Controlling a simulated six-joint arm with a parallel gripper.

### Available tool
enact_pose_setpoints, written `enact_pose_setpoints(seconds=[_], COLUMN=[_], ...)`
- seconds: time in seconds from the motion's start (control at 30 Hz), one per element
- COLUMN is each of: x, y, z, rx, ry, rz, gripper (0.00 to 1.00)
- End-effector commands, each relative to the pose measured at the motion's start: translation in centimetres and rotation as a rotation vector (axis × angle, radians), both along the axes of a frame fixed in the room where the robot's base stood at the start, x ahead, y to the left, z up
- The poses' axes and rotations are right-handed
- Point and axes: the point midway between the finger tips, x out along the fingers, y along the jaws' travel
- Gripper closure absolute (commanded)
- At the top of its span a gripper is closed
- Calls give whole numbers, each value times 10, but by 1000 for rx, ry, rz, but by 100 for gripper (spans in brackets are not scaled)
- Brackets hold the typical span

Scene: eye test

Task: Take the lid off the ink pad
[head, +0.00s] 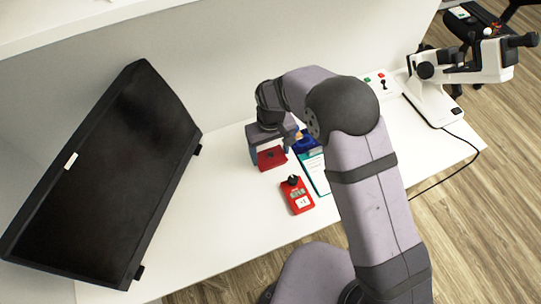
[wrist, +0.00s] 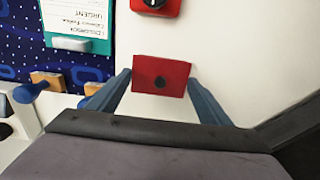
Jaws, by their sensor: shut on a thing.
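A red meter with a black knob (head: 297,196) lies in front on the desk (head: 225,205). A teal clipboard (head: 316,174) lies to the right. Wooden pieces with a blue knob (wrist: 47,82) lie left in the wrist view. A monitor (head: 110,170) and microscope (head: 432,95) flank the area.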

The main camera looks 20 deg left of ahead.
Motion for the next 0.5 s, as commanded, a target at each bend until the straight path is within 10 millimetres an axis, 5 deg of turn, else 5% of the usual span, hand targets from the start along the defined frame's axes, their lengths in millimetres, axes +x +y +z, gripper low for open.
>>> enact_pose_setpoints(seconds=[0.27,0.5], x=[1,1], y=[1,1], z=[8,41], rx=[3,4], ry=[-3,-4], rz=[0,0], gripper=[49,49])
